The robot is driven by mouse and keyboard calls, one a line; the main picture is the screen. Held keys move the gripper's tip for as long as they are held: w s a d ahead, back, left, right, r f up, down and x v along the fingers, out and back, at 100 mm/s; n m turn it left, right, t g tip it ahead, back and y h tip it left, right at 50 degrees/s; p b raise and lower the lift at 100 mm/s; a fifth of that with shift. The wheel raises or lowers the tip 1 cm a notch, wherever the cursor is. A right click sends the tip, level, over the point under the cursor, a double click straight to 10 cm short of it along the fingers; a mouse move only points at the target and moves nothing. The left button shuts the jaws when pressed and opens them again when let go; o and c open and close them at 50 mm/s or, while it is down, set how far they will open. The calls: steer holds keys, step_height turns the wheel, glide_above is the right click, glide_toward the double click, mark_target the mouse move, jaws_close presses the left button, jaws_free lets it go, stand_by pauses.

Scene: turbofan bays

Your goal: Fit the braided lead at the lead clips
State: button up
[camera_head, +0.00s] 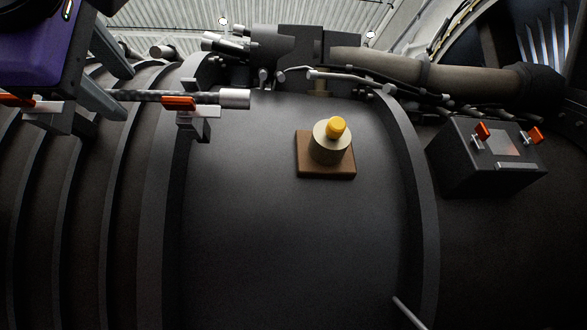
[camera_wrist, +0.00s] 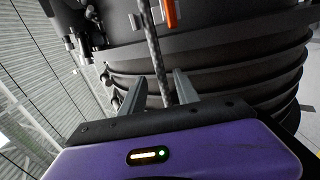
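The dark braided lead (camera_head: 145,95) runs sideways across the casing at upper left and ends in a silver connector (camera_head: 235,98). It passes at a grey clip (camera_head: 200,125) with an orange lever (camera_head: 180,103) lying along it. A second clip (camera_head: 50,117) with an orange lever is at the left edge. I cannot tell how deep the lead sits in either clip. My gripper (camera_head: 113,72) is at upper left, over the lead between the clips. In the wrist view, the lead (camera_wrist: 158,60) passes between its spread fingers (camera_wrist: 161,90), with gaps on both sides.
A yellow-capped cylinder (camera_head: 330,145) stands on a brown block right of the clips. A dark box (camera_head: 487,157) with two orange switches is at right. Pipes and cables (camera_head: 400,72) run along the top. The ribbed casing below the lead is clear.

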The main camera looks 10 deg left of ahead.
steer(key=shift+s+f, duration=0.1)
steer(key=shift+s, duration=0.15)
steer(key=b+v, duration=0.3)
steer(key=v, duration=0.4)
steer(key=shift+s+d, duration=0.1)
steer(key=shift+s, duration=0.15)
